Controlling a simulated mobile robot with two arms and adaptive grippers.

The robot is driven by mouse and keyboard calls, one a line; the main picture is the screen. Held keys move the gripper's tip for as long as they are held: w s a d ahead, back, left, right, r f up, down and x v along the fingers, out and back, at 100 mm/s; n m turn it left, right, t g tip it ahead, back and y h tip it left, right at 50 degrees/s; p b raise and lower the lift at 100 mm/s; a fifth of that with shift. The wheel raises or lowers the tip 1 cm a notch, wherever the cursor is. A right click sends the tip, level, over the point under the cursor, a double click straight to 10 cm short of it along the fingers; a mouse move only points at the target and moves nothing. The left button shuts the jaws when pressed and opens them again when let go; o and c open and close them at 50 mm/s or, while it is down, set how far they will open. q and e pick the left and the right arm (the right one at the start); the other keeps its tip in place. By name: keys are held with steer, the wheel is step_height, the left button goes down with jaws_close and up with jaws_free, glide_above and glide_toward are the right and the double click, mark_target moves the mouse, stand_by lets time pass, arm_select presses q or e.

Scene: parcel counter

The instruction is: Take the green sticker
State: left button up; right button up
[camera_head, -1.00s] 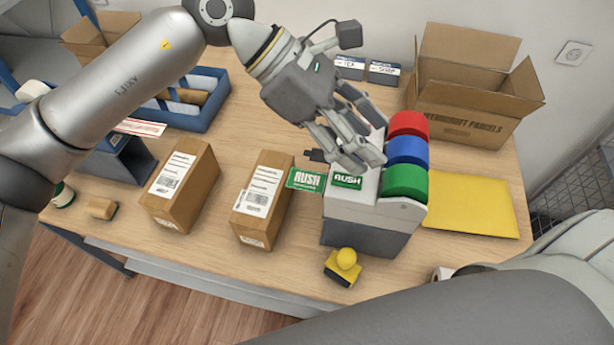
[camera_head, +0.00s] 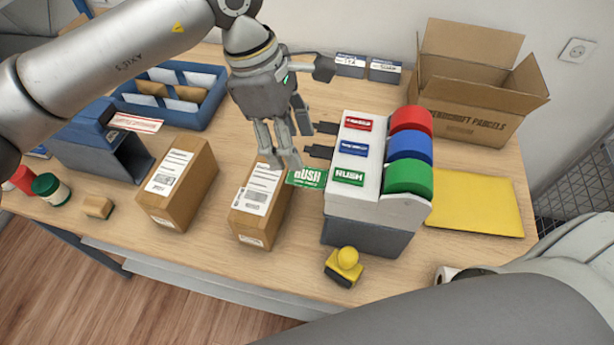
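The green RUSH sticker (camera_head: 308,178) sticks out from the left side of the sticker dispenser (camera_head: 370,212), at its green slot, beside the green label. The dispenser carries a red roll (camera_head: 411,120), a blue roll (camera_head: 409,146) and a green roll (camera_head: 408,177). My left gripper (camera_head: 285,164) points down just left of the dispenser, its fingertips close to the sticker's left end. The fingers look apart with a gap between them. I cannot tell whether they touch the sticker. My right gripper is out of view; only my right arm shows at the lower right.
Two brown parcels (camera_head: 178,187) (camera_head: 251,228) stand left of the dispenser, the nearer one close to the gripper. A yellow stamp (camera_head: 345,266) is in front. A yellow envelope (camera_head: 474,203) and an open carton (camera_head: 466,100) lie right. A blue tray (camera_head: 196,121) is behind left.

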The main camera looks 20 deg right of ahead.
mark_target(300, 175)
arm_select(q)
steer(key=b+x, duration=0.1)
steer(key=x, duration=0.1)
steer(key=b+x, duration=0.1)
steer(key=x, duration=0.1)
steer(key=b+x, duration=0.2)
steer(key=shift+w+a+f, duration=0.15)
steer(key=shift+a+f, duration=0.15)
steer(key=shift+d+f+b, duration=0.2)
steer(key=shift+f+b, duration=0.25)
steer(key=shift+b, duration=0.15)
steer(key=shift+r, duration=0.1)
steer(key=c, duration=0.5)
